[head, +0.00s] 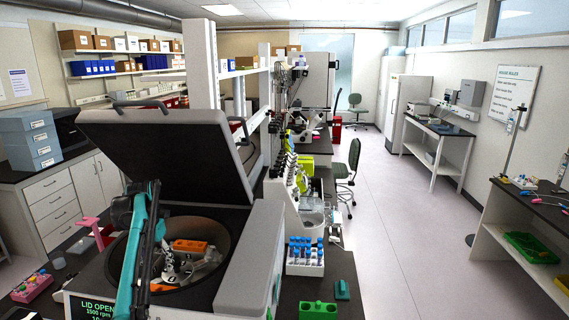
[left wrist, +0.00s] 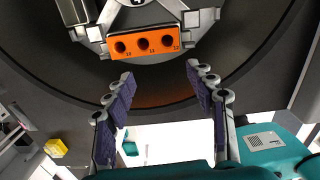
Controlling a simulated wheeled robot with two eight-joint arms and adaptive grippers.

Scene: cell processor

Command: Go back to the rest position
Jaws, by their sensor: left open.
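My left arm reaches over the open centrifuge (head: 253,268) in the head view; the fingers are hard to make out there. In the left wrist view my left gripper (left wrist: 160,73) is open, with nothing between its dark-padded fingers. An orange holder (left wrist: 143,43) with a row of holes sits in the rotor just beyond the fingertips, apart from them. In the head view the orange holder (head: 189,245) shows at the back of the bowl. My right gripper is not in view.
The centrifuge lid (head: 165,145) stands raised behind the bowl. A rack of blue-capped tubes (head: 305,257) and a green block (head: 318,310) lie to the right. A pink rack (head: 33,287) is at the lower left. The aisle floor at the right is clear.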

